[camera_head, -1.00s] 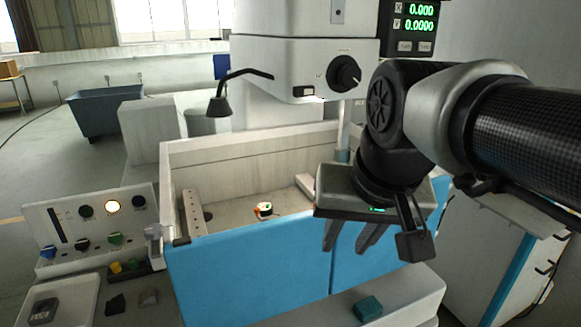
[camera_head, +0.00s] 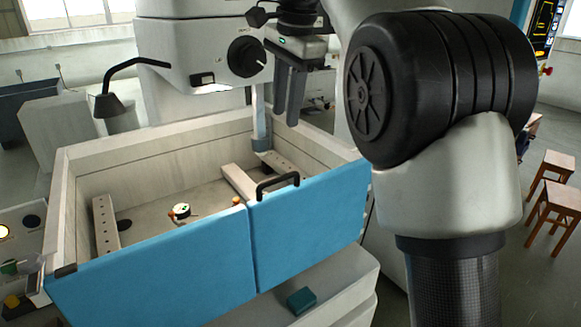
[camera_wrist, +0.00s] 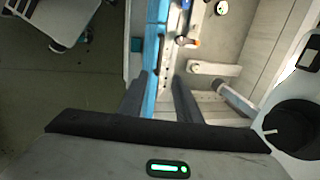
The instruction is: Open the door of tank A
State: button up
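The tank (camera_head: 150,142) has pale walls and a blue front of two panels. The right panel is a door (camera_head: 310,220) with a black bar handle (camera_head: 277,184) on its top edge; it stands level with the left panel (camera_head: 160,285) and looks closed. My gripper (camera_head: 288,115) points down above the right part of the tank, higher in the picture than the handle and apart from it. In the wrist view, my gripper's two fingers (camera_wrist: 160,82) are spread and empty, with the blue front's top edge (camera_wrist: 152,45) beyond them. I cannot make out the handle there.
Inside the tank are a small round object (camera_head: 181,211), a perforated rail (camera_head: 105,223) and a vertical column (camera_head: 259,125). The machine head (camera_head: 195,50) with a black knob hangs above. A teal block (camera_head: 301,300) lies on the ledge below the door. Wooden stools (camera_head: 553,210) stand right.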

aim_at(278, 178)
jog(key=w+f, duration=0.1)
jog(key=f, duration=0.4)
jog(key=a+f+b, duration=0.1)
jog(key=f, duration=0.5)
jog(key=w+a+f+b, duration=0.1)
jog(key=f, duration=0.4)
jog(key=shift+w+f, duration=0.3)
jog(key=shift+f, duration=0.1)
jog(key=shift+c, duration=0.4)
grip_shut()
